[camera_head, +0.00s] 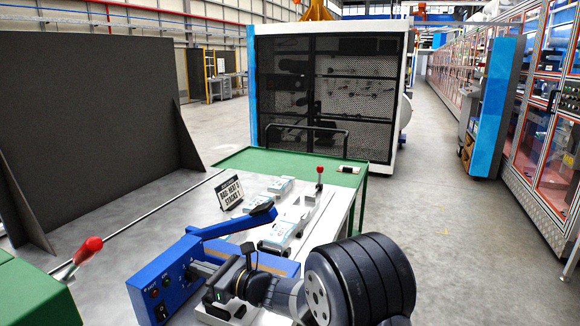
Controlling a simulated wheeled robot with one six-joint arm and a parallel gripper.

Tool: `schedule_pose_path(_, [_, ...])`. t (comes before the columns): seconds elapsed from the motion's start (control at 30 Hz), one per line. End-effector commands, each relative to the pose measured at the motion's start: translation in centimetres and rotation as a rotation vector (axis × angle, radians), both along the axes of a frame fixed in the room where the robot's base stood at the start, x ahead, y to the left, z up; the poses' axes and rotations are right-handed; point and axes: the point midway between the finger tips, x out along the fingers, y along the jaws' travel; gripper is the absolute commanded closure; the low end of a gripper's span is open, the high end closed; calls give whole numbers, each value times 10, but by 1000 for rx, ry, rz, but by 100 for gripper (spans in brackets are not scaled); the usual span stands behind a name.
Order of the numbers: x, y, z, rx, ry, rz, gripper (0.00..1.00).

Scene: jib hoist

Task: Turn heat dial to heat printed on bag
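A blue box-shaped machine (143,296) with a raised blue lever (240,223) stands at the near side of the metal bench. Its front panel has small dark knobs or switches and faint white marks. My gripper (199,272) reaches from the right to the right part of this panel, its tips close to or touching it. Whether the fingers are open or shut is too small to tell. A tilted sign (230,192) reads "BAG: HEAT" and "STACKS", with numbers too small to read surely.
Several pale packs (281,187) lie on the metal bench (190,206) behind the machine. A small red-knobbed lever (319,178) stands at the back right, and a larger red-handled lever (88,250) at the left. A green table (240,158) and a mesh cabinet (330,90) are beyond.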

Motion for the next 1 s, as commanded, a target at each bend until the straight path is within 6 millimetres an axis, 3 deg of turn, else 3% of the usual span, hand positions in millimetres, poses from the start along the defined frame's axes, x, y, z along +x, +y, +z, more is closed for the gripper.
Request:
schedule_pose_path(0.4, [-1, -3, 4, -4, 5, 0, 100])
schedule_pose_path(0.8, [-18, -45, 5, -2, 2, -1, 100])
schedule_pose_path(1.0, [-23, -55, 7, -1, 2, 0, 100])
